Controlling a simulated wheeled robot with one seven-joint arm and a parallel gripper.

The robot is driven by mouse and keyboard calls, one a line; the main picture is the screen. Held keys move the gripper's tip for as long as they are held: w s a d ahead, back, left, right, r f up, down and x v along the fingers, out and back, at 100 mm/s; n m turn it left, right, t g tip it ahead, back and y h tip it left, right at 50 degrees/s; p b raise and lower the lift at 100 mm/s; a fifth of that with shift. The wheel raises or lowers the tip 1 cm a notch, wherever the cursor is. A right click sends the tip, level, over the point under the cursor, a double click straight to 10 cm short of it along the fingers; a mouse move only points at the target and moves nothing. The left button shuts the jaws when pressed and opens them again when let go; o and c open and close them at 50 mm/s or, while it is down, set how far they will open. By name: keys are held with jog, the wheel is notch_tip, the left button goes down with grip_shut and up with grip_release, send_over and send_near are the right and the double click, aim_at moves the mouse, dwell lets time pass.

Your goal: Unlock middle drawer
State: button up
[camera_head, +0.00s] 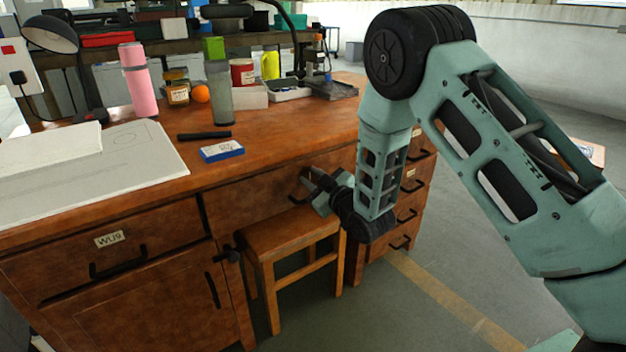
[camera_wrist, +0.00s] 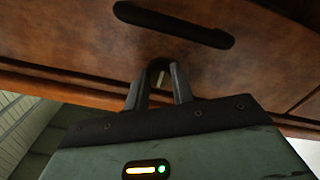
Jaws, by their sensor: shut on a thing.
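The middle drawer (camera_head: 250,190) is a plain brown wooden front under the desk top, and it looks closed. My gripper (camera_head: 309,179) is at the right part of this front, beside the drawer's dark handle (camera_head: 295,196). In the wrist view the handle (camera_wrist: 175,24) is a dark bar just beyond the fingertips, apart from them. My gripper (camera_wrist: 160,68) is shut on a small pale piece (camera_wrist: 159,79) at the drawer front. The fingers hide most of it, so I cannot tell whether it is a key or a latch, or how it is turned.
A wooden stool (camera_head: 290,232) stands under the middle drawer, just below my gripper. A left drawer (camera_head: 110,245) with a label and a right stack of drawers (camera_head: 408,205) flank it.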

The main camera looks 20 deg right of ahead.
dwell(0.3)
jog(key=o, duration=1)
jog(key=shift+s, duration=0.1)
jog(key=p+v, duration=0.3)
jog(key=v, duration=1.4)
jog(key=shift+s, duration=0.15)
